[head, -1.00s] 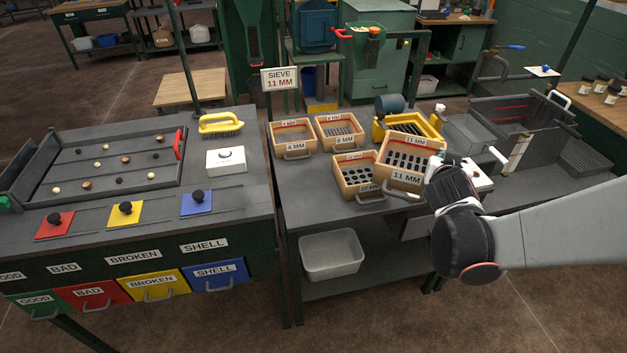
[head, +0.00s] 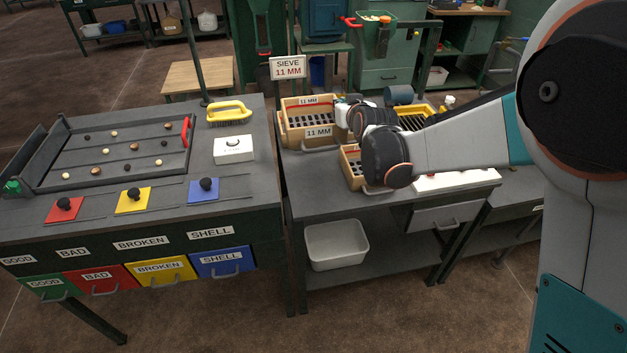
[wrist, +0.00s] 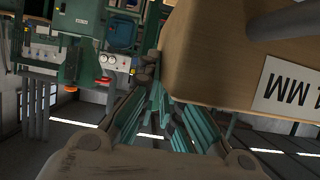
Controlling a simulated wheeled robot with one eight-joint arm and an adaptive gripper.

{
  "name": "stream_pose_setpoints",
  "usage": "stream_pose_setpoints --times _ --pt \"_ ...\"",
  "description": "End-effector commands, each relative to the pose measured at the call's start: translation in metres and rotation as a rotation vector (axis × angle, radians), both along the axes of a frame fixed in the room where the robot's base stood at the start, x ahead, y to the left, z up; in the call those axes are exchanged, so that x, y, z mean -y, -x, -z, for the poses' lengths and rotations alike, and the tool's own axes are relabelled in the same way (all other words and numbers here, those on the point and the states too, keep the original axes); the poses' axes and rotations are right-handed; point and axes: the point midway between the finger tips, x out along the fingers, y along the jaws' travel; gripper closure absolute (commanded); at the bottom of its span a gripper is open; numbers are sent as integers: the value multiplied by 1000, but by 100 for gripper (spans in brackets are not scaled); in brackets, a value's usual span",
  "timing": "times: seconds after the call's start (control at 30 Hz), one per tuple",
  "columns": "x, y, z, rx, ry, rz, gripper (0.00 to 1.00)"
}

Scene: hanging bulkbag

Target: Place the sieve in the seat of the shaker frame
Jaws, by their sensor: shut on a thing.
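The 11 MM sieve (head: 318,143), a wooden box with a slotted dark bottom, is in my gripper (head: 346,112) over the back left of the middle bench. Its label also shows on the tilted wooden wall at right in the wrist view (wrist: 225,68). My gripper is shut on the sieve at its right side; the fingers (wrist: 150,75) are partly hidden in the wrist view. The sieve covers the spot of the two small sieves. I cannot tell whether it touches anything below. The grey frame at the right is hidden behind my arm.
Another sieve (head: 351,174) stands under my wrist, partly hidden. A yellow slotted box (head: 414,121) is behind my arm. A sign (head: 288,67) reads SIEVE 11 MM. The left bench holds a sorting tray (head: 60,180), a yellow brush (head: 229,115) and a white box (head: 234,150).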

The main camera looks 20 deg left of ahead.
Motion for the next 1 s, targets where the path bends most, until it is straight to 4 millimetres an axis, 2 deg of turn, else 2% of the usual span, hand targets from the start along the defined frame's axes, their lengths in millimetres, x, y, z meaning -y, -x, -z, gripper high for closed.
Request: stream_pose_setpoints --times 0.17,0.27,0.8,1.0 --pt "0 0 1 0 0 1 100" --pt "0 0 12 0 0 1 100" --pt "1 0 137 0 0 2 100" --pt "1 0 157 0 0 2 100"
